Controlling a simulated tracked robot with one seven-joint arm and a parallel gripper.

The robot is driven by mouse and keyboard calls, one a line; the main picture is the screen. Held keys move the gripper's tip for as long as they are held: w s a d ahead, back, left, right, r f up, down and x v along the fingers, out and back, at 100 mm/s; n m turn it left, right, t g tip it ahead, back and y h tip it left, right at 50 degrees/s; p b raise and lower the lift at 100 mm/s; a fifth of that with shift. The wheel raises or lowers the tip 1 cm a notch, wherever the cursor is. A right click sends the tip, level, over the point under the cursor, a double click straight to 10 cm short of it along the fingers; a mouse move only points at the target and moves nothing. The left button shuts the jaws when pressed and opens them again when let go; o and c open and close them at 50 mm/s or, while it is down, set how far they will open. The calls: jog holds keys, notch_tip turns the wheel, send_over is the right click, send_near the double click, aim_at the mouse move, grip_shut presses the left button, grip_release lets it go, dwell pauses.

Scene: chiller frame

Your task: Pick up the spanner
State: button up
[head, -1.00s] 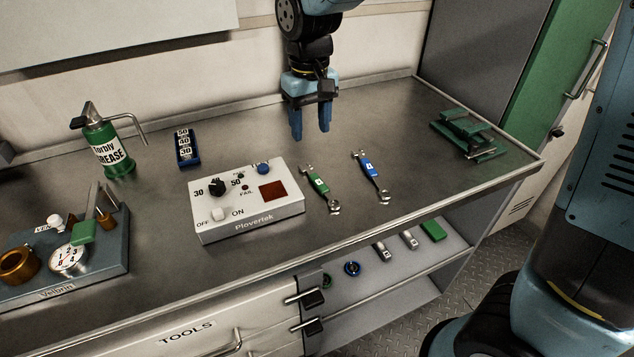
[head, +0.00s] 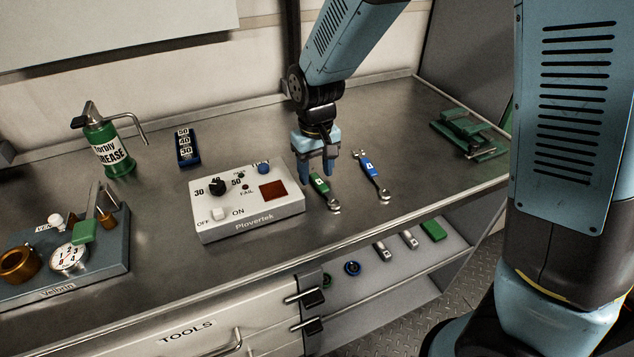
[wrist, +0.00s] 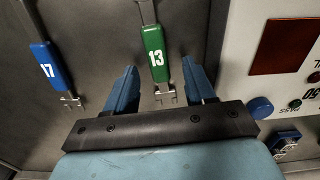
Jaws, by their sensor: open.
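A spanner with a green grip (head: 320,184) lies on the metal worktop, right of the white control box. In the wrist view its green grip (wrist: 154,55) reads 13. A second spanner with a blue grip (head: 367,168) lies to its right; in the wrist view it (wrist: 47,66) reads 17. My gripper (head: 318,177) is open and empty, over the far end of the green spanner and hiding that end in the head view. In the wrist view the green spanner runs between my two fingers (wrist: 160,76). I cannot tell the height left above it.
The white control box (head: 245,215) stands close left of the green spanner. A blue number block (head: 187,148) and a green grease can (head: 108,148) stand further left. A green clamp-like item (head: 465,132) is at the right. The worktop between the blue spanner and that item is clear.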

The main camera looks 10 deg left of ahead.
jog(key=shift+f, duration=0.55)
jog(key=shift+c, duration=0.4)
grip_shut()
